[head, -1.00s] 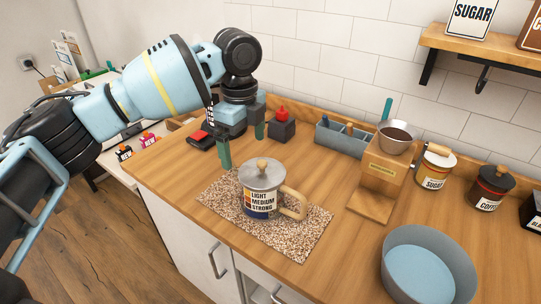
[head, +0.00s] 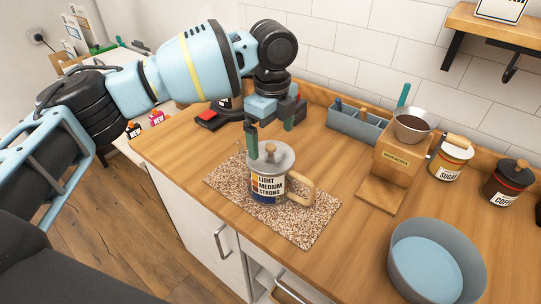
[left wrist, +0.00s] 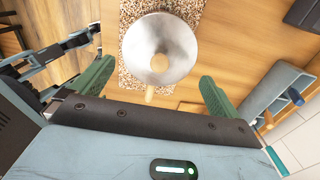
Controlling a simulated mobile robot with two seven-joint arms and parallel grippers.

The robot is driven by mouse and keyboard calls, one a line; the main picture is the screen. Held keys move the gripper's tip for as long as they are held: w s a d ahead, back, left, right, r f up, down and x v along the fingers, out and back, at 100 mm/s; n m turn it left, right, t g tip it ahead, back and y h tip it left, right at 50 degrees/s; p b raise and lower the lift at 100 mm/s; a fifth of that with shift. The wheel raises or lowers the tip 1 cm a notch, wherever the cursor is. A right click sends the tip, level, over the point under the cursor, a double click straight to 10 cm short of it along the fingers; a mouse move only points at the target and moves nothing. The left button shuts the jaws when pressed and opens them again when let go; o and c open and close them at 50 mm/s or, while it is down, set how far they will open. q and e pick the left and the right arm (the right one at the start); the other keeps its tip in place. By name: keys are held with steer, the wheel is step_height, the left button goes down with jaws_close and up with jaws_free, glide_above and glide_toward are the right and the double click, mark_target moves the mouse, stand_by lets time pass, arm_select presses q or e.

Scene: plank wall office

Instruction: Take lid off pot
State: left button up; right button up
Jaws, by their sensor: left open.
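The pot (head: 266,187) is a pale pot with a coloured label reading light, medium, strong and a wooden handle at its right. It stands upright on a speckled mat (head: 310,226). The grey lid (head: 282,160) with a wooden knob sits on the pot; the lid also shows in the left wrist view (left wrist: 176,35). My left gripper (head: 270,139) is open and empty, its green fingers pointing down above the lid; the nearer finger overlaps the lid's left part in the head view. In the left wrist view, the knob (left wrist: 159,63) appears between the fingers. My right gripper is not shown.
A wooden stand with a metal bowl (head: 414,124) and a grey divided box (head: 355,125) are behind the pot. A blue-grey basin (head: 436,265) is at front right. Sugar (head: 451,160) and coffee (head: 503,185) jars stand right. Bare counter lies between mat and basin.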

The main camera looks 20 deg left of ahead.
mark_target(270, 146)
arm_select(q)
step_height(270, 146, down, 4)
steer(key=shift+a, duration=0.15)
steer(key=shift+c, duration=0.3)
